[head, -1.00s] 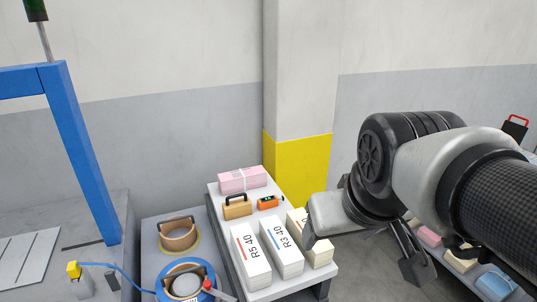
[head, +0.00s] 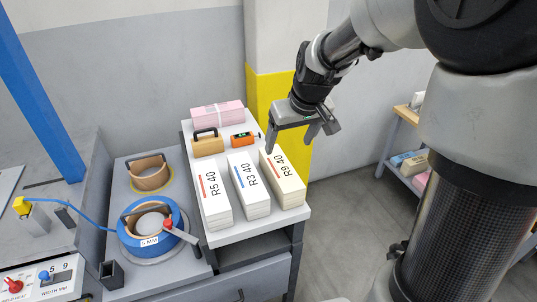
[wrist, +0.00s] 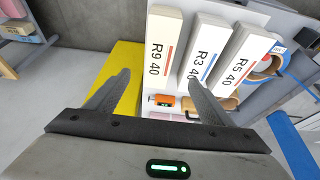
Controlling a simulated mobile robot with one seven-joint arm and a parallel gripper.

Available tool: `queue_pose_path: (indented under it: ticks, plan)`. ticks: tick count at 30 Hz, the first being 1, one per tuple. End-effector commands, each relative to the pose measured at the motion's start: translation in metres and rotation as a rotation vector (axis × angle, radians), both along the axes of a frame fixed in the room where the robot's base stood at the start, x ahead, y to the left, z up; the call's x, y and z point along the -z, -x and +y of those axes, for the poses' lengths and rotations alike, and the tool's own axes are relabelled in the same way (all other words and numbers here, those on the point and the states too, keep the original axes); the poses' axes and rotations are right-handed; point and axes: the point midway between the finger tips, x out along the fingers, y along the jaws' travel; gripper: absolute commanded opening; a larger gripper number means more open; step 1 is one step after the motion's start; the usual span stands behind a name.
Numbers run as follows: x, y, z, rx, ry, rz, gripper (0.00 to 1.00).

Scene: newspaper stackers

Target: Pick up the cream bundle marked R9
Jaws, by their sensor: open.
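The cream bundle marked R9 40 (head: 287,186) lies on the white shelf top, rightmost of three labelled bundles, with a red stripe by its label. It also shows in the wrist view (wrist: 168,50). The white R3 40 bundle (head: 254,199) lies just left of it, and the R5 40 bundle (head: 217,210) lies left of that. My gripper (head: 292,142) is open and empty, above the back end of the R9 bundle. In the wrist view its fingers (wrist: 155,90) are spread, with the R9 bundle's near end beyond them.
A pink bundle (head: 218,114), a tan block with a black handle (head: 207,143) and an orange device (head: 242,140) sit behind the bundles. A yellow-painted pillar (head: 277,95) stands right behind the shelf. A blue roll (head: 153,229) is at left.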

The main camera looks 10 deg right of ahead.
Motion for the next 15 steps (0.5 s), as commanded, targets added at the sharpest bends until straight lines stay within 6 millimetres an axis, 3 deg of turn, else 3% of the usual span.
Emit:
queue_pose_path:
  ticks: [9, 15]
  plan:
    - [0.067, -0.024, 0.006, -0.002, -0.002, 0.006, 0.75]
    - [0.097, -0.037, 0.008, -0.001, -0.001, 0.003, 0.75]
